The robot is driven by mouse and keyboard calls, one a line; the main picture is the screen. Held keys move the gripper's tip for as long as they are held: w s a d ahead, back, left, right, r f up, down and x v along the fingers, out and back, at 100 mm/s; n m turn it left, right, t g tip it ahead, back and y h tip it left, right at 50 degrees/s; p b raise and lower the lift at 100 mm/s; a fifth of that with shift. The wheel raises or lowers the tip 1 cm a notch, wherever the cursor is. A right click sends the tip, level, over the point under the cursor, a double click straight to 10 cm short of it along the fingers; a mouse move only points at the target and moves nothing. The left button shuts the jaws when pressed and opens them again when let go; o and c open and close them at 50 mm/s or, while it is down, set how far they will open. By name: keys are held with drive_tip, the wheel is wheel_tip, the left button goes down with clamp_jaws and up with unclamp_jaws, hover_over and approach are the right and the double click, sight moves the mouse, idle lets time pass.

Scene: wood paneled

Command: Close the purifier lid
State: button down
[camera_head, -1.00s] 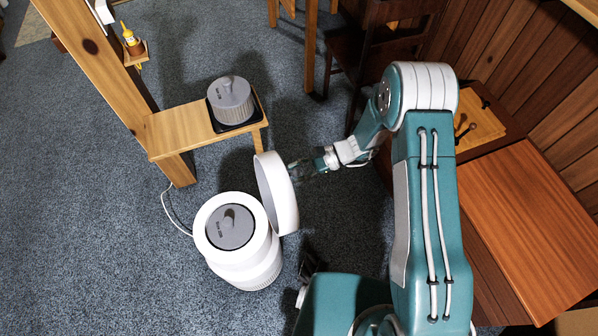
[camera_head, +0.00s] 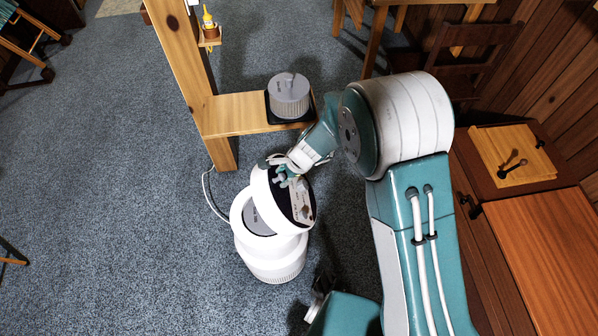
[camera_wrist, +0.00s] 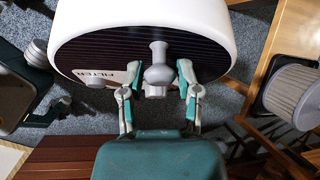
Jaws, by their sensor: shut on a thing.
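The white purifier (camera_head: 272,262) stands on the carpet, a round grey piece (camera_head: 258,216) showing in its open top. Its white-rimmed lid (camera_head: 262,190) is tilted over the opening, with a gap on the left. The lid's dark outer face (camera_head: 296,198) is turned up and to the right. In the wrist view the lid (camera_wrist: 110,52) fills the top, with a "FILTER" label and a grey knob (camera_wrist: 158,72). My gripper (camera_head: 284,177) is at the lid's outer face; in the wrist view its fingers (camera_wrist: 159,80) are on both sides of the knob.
A wooden stand (camera_head: 230,116) behind the purifier holds a ribbed grey canister (camera_head: 290,98) on a black base (camera_head: 281,119). A cord (camera_head: 206,191) runs down to the carpet. Wooden furniture (camera_head: 545,240) is on the right. The carpet at left is mostly clear.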

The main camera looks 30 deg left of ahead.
sight(269, 179)
drive_tip(key=shift+t+h, duration=0.6)
drive_tip(key=shift+h, duration=0.1)
drive_tip(key=s+a, duration=0.1)
drive_tip(key=a+f, duration=0.1)
drive_tip(key=s+a, duration=0.1)
drive_tip(key=shift+s+a+f, duration=0.15)
drive_tip(key=shift+s+f, duration=0.15)
drive_tip(key=s+a+f, duration=0.2)
drive_tip(key=a+f, duration=0.1)
drive_tip(key=f, duration=0.1)
drive_tip(key=s+a+f, duration=0.3)
drive_tip(key=f, duration=0.1)
drive_tip(key=s+a+f, duration=0.2)
drive_tip(key=a+f, duration=0.1)
drive_tip(key=f, duration=0.1)
drive_tip(key=shift+s+a+f, duration=0.2)
drive_tip(key=shift+s+a, duration=0.05)
drive_tip(key=shift+s, duration=0.15)
drive_tip(key=shift+c, duration=1.6)
unclamp_jaws()
drive_tip(key=shift+d, duration=0.1)
drive_tip(key=v, duration=1.1)
drive_tip(key=shift+r, duration=0.35)
